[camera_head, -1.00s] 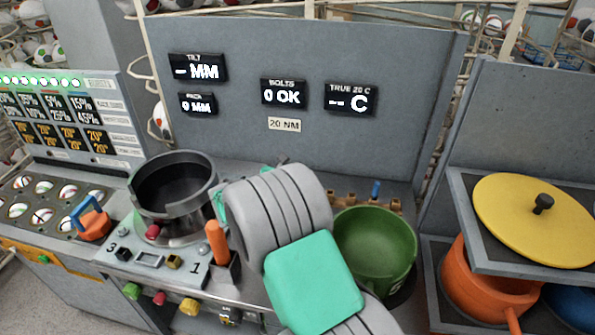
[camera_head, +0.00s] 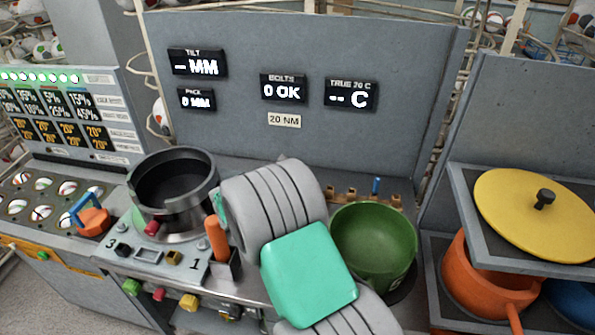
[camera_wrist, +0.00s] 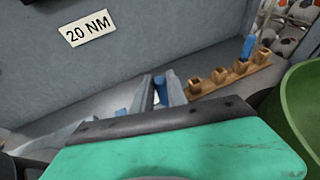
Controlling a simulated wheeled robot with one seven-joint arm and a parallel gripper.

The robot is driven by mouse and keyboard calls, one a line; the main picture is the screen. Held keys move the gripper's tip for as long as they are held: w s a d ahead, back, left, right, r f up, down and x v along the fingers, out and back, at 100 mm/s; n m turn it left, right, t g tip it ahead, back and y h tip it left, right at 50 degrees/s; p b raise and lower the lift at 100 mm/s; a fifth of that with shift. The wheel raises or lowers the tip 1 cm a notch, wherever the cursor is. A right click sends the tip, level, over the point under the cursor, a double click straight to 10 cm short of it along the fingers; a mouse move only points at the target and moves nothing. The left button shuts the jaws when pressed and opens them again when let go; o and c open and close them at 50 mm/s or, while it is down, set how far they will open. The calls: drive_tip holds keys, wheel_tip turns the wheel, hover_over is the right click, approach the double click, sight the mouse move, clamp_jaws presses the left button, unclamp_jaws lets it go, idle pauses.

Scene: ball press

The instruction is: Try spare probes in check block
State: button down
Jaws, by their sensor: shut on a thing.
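My gripper shows in the wrist view (camera_wrist: 160,97), its fingers shut on a blue probe (camera_wrist: 160,90). Only a small part of that probe shows between the fingers. In the head view my arm hides the gripper. A brown block with several square sockets (camera_wrist: 222,78) lies ahead and to the right of the fingers, apart from them. Another blue probe (camera_wrist: 248,47) stands upright at its far part. The block (camera_head: 397,200) and that probe (camera_head: 376,186) also show in the head view. I cannot tell whether this block is the check block.
A green pot (camera_head: 372,245) stands close to the right of my arm. A dark cylinder (camera_head: 172,180) and an orange lever (camera_head: 216,238) stand to its left. A grey panel with displays (camera_head: 300,135) rises behind. A yellow lid (camera_head: 530,225) lies on the right shelf.

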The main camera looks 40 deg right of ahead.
drive_tip(key=shift+f, duration=0.45)
drive_tip(key=shift+f, duration=0.15)
drive_tip(key=shift+f+b, duration=0.4)
drive_tip(key=shift+f, duration=0.25)
drive_tip(key=shift+f, duration=0.15)
drive_tip(key=shift+f, duration=0.15)
drive_tip(key=c, duration=1.2)
unclamp_jaws()
drive_tip(key=shift+c, duration=0.2)
drive_tip(key=shift+a, duration=0.1)
drive_tip(key=b+v, duration=0.1)
drive_tip(key=v, duration=0.6)
drive_tip(key=shift+s+a+r, duration=0.15)
drive_tip(key=shift+a+r, duration=0.05)
drive_tip(key=shift+r, duration=0.05)
